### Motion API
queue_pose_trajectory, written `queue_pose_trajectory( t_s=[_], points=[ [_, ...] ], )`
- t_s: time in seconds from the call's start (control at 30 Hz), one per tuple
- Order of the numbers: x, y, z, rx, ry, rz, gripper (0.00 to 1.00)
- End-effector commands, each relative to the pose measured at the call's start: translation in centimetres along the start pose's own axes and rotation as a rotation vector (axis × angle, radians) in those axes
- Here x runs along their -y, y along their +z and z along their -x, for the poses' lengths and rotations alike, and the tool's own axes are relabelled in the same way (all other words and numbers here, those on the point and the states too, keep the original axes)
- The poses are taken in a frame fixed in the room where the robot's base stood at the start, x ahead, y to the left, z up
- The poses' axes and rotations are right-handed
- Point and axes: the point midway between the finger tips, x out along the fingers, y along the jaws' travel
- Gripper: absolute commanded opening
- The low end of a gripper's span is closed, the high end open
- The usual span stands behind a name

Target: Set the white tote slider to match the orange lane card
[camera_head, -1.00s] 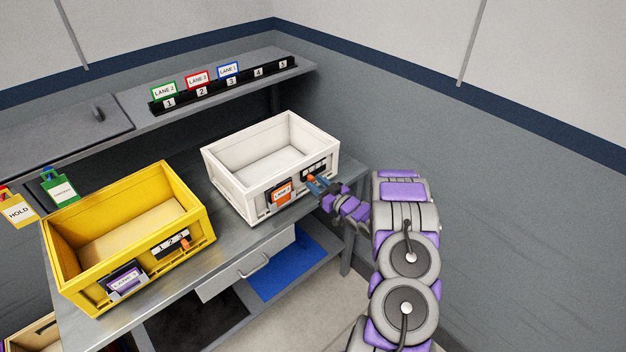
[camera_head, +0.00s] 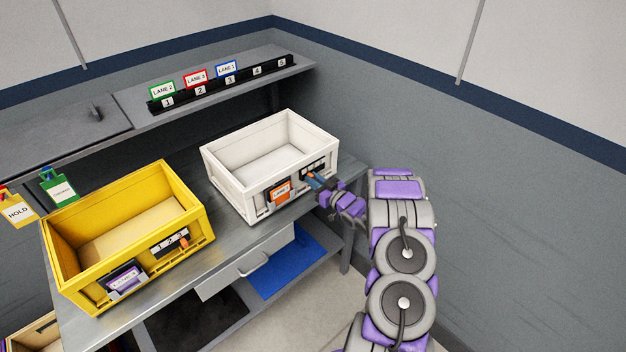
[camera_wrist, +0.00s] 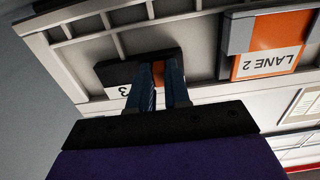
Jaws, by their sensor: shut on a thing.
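The white tote (camera_head: 240,192) stands on the metal bench. An orange lane card (camera_head: 280,192) is in a holder on its front; in the wrist view the orange card (camera_wrist: 270,50) reads LANE 2. Beside the card is the tote's slider strip (camera_head: 313,166), black with white number labels. My gripper (camera_wrist: 160,80) is shut on the orange slider knob (camera_wrist: 158,72), one finger on each side. In the wrist view a 3 shows just left of the fingers; the fingers hide the other numbers. In the head view the gripper (camera_head: 316,178) reaches the tote's front from the right.
A yellow tote (camera_head: 75,268) with a purple card and its own slider stands to the left. A shelf (camera_head: 215,95) behind holds green, red and blue lane cards in a numbered rack. A drawer (camera_head: 245,268) is below the bench edge. Walls close off the right and back.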

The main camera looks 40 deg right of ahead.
Motion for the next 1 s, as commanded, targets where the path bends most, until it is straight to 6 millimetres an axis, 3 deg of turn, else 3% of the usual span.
queue_pose_trajectory(
  t_s=[1.0],
  points=[
    [-1.6, 0.1, 0.0, 0.000, 0.000, -0.001, 0.07]
  ],
)
